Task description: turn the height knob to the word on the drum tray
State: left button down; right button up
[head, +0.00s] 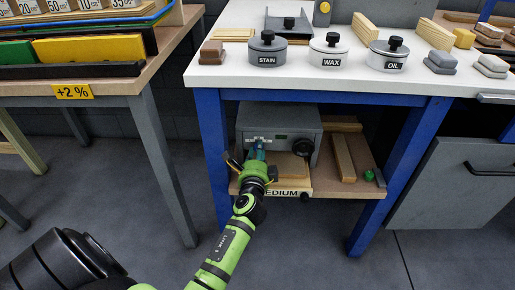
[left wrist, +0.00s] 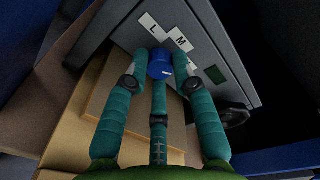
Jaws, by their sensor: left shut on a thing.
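The grey machine (head: 310,125) stands on the low shelf under the bench. The blue height knob (left wrist: 160,66) is on its front panel, below white letter labels of which L (left wrist: 148,22) and M (left wrist: 181,40) can be read. My left gripper (head: 257,153) reaches the panel and is shut on the knob; its teal fingers also surround it in the left wrist view (left wrist: 160,58). The knob's pointer setting cannot be told. The drum tray (head: 288,194) below reads "EDIUM", its first letter hidden by my gripper. My right gripper is out of view.
A black dial (head: 303,147) sits right of the knob. Wood strips (head: 344,158) and a small green thing (head: 369,175) lie right on the shelf. Blue legs (head: 212,140) flank it. STAIN, WAX and OIL tins (head: 331,54) stand on the bench above.

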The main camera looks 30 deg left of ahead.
pick_arm(q)
jog(key=m+p, duration=0.1)
jog(key=m, duration=0.1)
jog(key=m+p, duration=0.1)
jog(key=m, duration=0.1)
jog(key=r+m+p, duration=0.1)
jog(key=m+p, duration=0.1)
jog(key=shift+w+m+y, duration=0.2)
jog(key=shift+m+y, duration=0.2)
jog(key=shift+m, duration=0.4)
jog(key=shift+f+m+g+p, duration=0.2)
jog(key=shift+m+g+p, duration=0.2)
jog(key=shift+m+p, duration=1.05)
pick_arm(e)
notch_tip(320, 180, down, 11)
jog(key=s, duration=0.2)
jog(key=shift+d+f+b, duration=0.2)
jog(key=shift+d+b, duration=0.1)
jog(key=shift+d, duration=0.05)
pick_arm(q)
jog(key=shift+m, duration=0.35)
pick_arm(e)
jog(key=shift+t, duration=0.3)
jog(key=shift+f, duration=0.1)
pick_arm(q)
jog(key=c, duration=1.3)
grip_release()
jog(key=shift+c, duration=0.2)
jog(key=o, duration=0.3)
jog(key=shift+f, duration=0.2)
